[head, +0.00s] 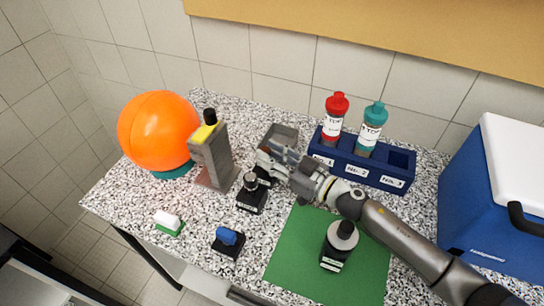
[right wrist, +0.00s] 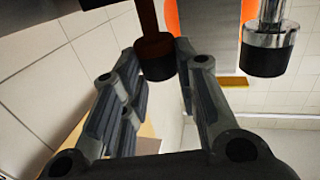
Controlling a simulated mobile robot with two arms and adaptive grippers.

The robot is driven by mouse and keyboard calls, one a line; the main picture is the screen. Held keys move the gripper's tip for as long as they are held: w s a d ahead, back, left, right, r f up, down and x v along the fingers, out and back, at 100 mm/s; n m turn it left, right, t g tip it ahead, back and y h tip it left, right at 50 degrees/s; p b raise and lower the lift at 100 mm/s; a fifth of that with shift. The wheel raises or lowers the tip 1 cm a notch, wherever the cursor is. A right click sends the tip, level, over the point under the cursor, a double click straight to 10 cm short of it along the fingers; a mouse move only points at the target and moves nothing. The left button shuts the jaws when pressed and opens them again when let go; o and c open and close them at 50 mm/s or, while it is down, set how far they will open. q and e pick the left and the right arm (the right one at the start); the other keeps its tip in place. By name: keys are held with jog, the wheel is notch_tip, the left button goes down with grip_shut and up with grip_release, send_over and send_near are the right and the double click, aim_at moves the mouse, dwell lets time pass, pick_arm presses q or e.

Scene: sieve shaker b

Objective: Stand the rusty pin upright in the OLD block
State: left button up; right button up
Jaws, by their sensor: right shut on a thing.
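The rusty pin (right wrist: 152,18), brown with a black end, sits between the fingers of my right gripper in the right wrist view. My right gripper (head: 268,165) is shut on it; in the head view the gripper hides most of the pin. A dark block (head: 264,180) shows partly below the gripper; I cannot tell whether the pin's foot is in it. Just in front stands a black labelled block (head: 251,202) with a black-topped pin in it. A chrome pin (right wrist: 271,22) with a black end shows beside the rusty one. The block labels are too small to read. My left gripper is out of view.
A grey stand (head: 212,158) and an orange ball (head: 158,130) are left of the gripper. A grey tray (head: 280,133) and blue bottle rack (head: 362,168) stand behind. A black labelled object (head: 338,250) stands on the green mat (head: 296,262). A blue cooler (head: 480,195) is right.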

jog(key=shift+f, duration=0.2)
jog(key=o, duration=1.1)
jog(key=shift+c, duration=0.2)
jog(key=shift+r, duration=0.1)
jog(key=shift+d+r, duration=0.1)
jog(key=b+v, duration=0.2)
jog(key=v, duration=1)
jog(key=shift+b, duration=0.35)
